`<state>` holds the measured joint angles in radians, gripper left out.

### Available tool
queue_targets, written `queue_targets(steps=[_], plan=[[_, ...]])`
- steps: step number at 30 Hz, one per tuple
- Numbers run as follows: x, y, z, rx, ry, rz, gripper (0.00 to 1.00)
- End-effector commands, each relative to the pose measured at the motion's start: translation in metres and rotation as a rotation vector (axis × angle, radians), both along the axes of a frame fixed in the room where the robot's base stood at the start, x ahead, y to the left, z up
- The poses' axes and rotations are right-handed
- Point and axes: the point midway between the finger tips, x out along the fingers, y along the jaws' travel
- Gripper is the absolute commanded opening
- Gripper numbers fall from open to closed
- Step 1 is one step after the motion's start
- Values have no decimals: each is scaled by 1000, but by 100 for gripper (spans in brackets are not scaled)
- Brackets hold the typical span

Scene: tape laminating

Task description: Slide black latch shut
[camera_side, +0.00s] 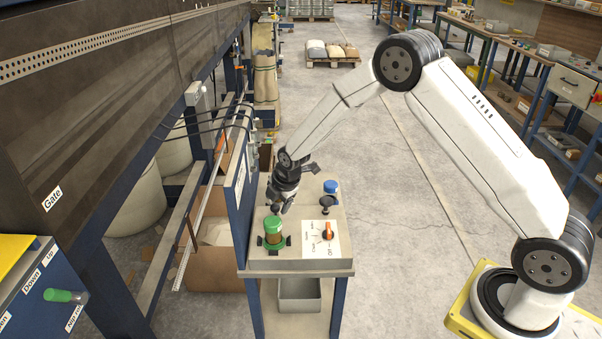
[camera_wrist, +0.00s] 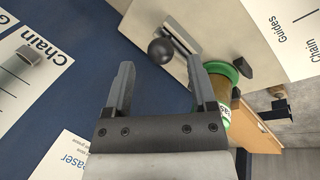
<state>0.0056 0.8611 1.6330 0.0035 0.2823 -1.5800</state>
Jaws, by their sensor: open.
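A round black knob (camera_wrist: 161,50) shows in the wrist view beside a narrow slot in a pale surface. I take it for the black latch, though its state is unclear. My gripper (camera_wrist: 161,76) is open and empty, its two fingers pointing toward the knob, with the knob ahead of the gap and apparently not held. In the side view my gripper (camera_side: 281,206) hangs low above the left part of the small bench (camera_side: 300,264), near its blue upright panel (camera_side: 237,185). The latch cannot be made out clearly there.
A green-topped jar (camera_side: 273,230) stands close by my gripper; it also shows behind the right finger in the wrist view (camera_wrist: 220,72). An orange dial (camera_side: 328,231), a black knob (camera_side: 325,201) and a blue-capped item (camera_side: 331,187) are on the bench's right. The floor aisle is clear.

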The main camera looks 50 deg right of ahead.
Motion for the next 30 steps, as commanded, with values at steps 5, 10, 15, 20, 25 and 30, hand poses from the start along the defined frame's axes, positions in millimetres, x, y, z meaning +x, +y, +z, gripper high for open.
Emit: queue_targets(steps=[5, 10, 15, 20, 25, 30], plan=[[5, 0, -14, 0, 0, 0, 73], [8, 0, -20, 0, 0, 0, 73], [8, 0, -21, 0, -1, 0, 73], [8, 0, -21, 0, -1, 0, 73], [8, 0, -21, 0, -1, 0, 19], [8, 0, -21, 0, -1, 0, 0]])
